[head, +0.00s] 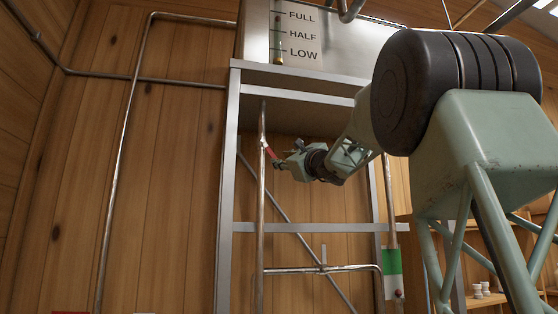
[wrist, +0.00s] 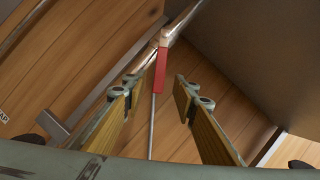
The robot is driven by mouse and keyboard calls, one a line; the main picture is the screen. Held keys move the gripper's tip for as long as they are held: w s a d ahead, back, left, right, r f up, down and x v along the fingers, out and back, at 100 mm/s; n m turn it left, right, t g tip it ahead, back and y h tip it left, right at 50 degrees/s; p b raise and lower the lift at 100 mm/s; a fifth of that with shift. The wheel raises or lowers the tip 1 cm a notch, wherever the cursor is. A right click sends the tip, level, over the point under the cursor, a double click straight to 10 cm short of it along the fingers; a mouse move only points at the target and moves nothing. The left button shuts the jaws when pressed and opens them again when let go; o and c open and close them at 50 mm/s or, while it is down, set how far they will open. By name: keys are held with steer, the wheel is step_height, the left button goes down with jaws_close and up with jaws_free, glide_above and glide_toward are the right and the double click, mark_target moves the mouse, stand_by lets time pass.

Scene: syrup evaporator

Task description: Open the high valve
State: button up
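The high valve's red handle (head: 269,152) sits on the upright metal pipe (head: 261,200) under the tank. In the head view it slants down to the right from the pipe. In the wrist view the red handle (wrist: 161,70) lies ahead, in line with the gap between my fingertips. My gripper (head: 279,163) is close to the handle's lower end in the head view. In the wrist view my gripper (wrist: 159,88) is open, one finger on each side of the gap, with nothing clearly held. Whether either finger touches the handle cannot be told.
A metal tank with a FULL, HALF, LOW level plate (head: 298,35) stands above on a metal frame (head: 228,180). A lower horizontal pipe (head: 300,270) has a small metal fitting. Wooden shelves stand at right.

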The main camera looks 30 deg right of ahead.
steer(key=shift+v, duration=2.3)
